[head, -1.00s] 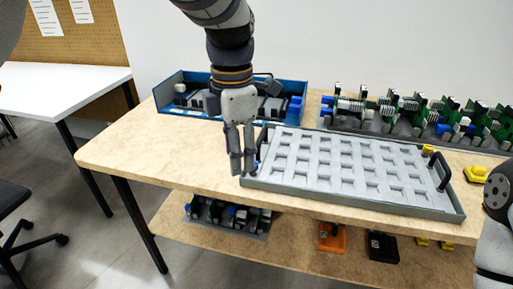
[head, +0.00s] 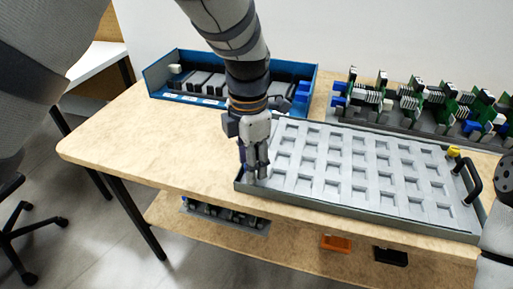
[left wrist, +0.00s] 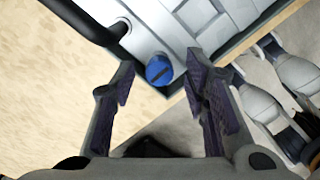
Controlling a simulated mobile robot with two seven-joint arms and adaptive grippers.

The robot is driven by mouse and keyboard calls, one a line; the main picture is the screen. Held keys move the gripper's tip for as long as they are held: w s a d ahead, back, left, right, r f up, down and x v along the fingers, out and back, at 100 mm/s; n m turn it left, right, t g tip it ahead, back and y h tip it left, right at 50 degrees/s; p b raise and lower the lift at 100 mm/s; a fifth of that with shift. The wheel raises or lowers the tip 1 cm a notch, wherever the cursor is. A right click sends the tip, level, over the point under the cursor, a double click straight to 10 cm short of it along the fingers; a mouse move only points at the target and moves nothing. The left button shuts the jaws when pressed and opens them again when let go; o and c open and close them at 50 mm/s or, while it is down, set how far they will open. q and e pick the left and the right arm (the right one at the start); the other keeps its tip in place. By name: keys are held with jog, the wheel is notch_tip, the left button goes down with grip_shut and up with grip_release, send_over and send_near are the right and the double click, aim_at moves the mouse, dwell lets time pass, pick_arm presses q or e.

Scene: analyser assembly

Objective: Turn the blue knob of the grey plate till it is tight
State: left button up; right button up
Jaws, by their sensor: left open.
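The grey plate (head: 372,212) lies on the wooden table, a tray-like panel with rows of square recesses. Its blue knob (left wrist: 159,70), round with a dark slot, sits at a corner of the plate in the left wrist view. My left gripper (left wrist: 160,85) is open, with one finger on each side of the knob and a gap visible on both sides. In the head view my left gripper (head: 256,175) points down at the plate's near left corner and hides the knob. My right gripper is not in view; only part of that arm shows at the right edge.
A yellow knob (head: 453,153) and a black handle (head: 473,180) are at the plate's right end. A blue case (head: 160,90) stands behind left. A grey rack with green boards (head: 410,100) stands behind the plate. The table's left part (head: 140,150) is clear.

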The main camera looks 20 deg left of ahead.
pick_arm(q)
jog(key=shift+c, duration=0.5)
grip_shut()
jog(key=shift+m, duration=0.3)
